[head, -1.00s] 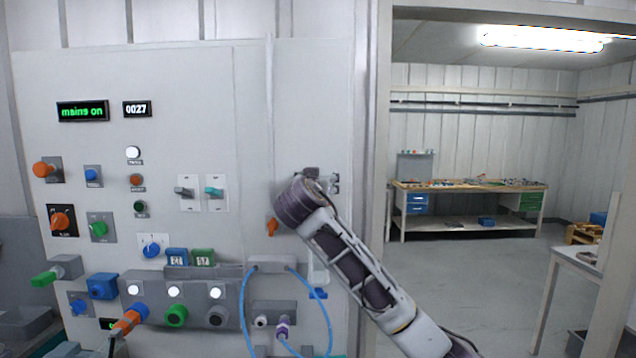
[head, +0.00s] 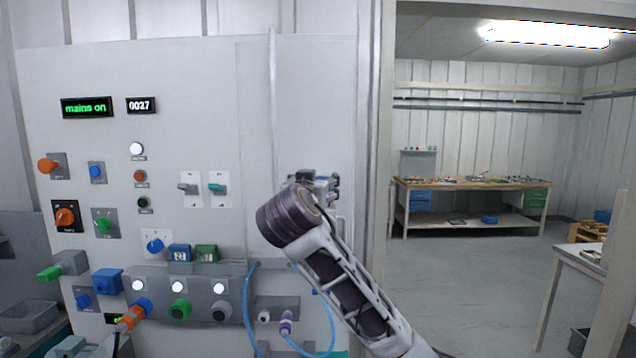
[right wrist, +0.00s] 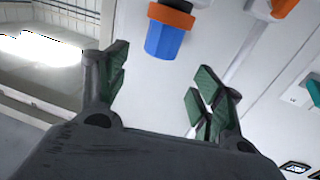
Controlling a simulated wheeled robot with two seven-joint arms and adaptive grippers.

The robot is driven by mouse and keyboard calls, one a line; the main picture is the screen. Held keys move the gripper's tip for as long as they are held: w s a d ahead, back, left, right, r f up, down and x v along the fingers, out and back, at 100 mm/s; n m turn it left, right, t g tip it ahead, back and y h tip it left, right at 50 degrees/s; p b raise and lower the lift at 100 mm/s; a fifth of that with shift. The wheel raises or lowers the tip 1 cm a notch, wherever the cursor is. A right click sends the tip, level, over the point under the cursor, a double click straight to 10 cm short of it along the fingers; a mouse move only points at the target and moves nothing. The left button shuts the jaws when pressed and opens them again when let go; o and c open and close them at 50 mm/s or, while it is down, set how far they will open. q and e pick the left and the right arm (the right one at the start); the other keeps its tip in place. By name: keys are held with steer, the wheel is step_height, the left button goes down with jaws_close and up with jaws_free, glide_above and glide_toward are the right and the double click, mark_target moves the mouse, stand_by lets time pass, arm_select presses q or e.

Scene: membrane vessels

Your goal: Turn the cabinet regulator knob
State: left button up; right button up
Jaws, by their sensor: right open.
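The grey-white cabinet (head: 250,120) carries several knobs and switches. In the right wrist view, a blue knob with an orange collar (right wrist: 165,35) sticks out from the panel beyond my fingers; an orange part (right wrist: 283,6) shows at the top edge. I cannot tell for certain which is the regulator knob. My right gripper (right wrist: 163,88) is open and empty, its green-padded fingers apart from the blue knob. In the head view, my right gripper (head: 314,183) is partly hidden behind my wrist, in front of the cabinet's right part. My left gripper is not in view.
A plug-like orange and blue part (head: 134,315), several coloured knobs and a blue hose (head: 247,300) fill the cabinet's lower front. An open doorway stands to the right, with a workbench (head: 470,184) far behind it.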

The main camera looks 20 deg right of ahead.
steer(key=v, duration=0.3)
stand_by(0.5)
